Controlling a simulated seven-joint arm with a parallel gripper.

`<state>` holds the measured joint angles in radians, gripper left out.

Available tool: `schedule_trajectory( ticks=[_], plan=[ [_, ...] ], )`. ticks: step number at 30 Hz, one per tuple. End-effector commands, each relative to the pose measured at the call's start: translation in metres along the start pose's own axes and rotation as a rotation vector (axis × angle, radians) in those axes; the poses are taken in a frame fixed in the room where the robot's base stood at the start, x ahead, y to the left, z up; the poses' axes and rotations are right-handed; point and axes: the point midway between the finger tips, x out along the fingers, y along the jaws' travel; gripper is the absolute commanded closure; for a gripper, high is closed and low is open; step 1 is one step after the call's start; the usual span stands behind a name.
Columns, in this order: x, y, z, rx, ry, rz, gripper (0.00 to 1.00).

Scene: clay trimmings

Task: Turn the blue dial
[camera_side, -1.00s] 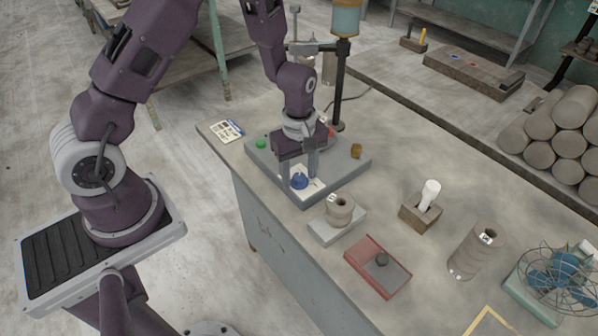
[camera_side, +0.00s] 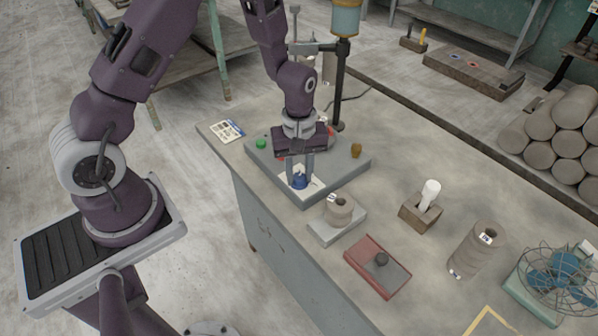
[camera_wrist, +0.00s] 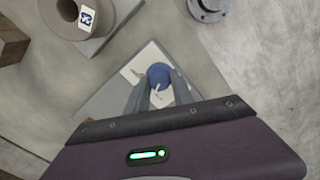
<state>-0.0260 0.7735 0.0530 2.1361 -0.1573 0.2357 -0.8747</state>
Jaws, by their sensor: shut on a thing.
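The blue dial (camera_side: 300,182) sits on a white plate (camera_side: 291,191) at the front corner of a grey panel box (camera_side: 331,180). My gripper (camera_side: 300,178) points straight down over it, with its two fingers shut on the dial's sides. In the wrist view the blue dial (camera_wrist: 158,72) shows its round top between the fingertips of my gripper (camera_wrist: 159,84). The fingers hide part of the dial's sides.
On the same box are a green button (camera_side: 261,143) and a brown-yellow knob (camera_side: 356,150); a red part is mostly behind my gripper. A clay spool on a grey block (camera_side: 323,232) stands close in front. A black post (camera_side: 339,90) rises behind the box.

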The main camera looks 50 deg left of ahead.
Motion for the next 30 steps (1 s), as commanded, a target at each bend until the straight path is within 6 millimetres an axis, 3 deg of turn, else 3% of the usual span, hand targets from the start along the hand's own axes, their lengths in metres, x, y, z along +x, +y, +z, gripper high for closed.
schedule_trajectory(
  ticks=[30],
  plan=[
    [-0.0007,0.0022,0.0006,0.954,0.001,0.002,1.0]
  ],
)
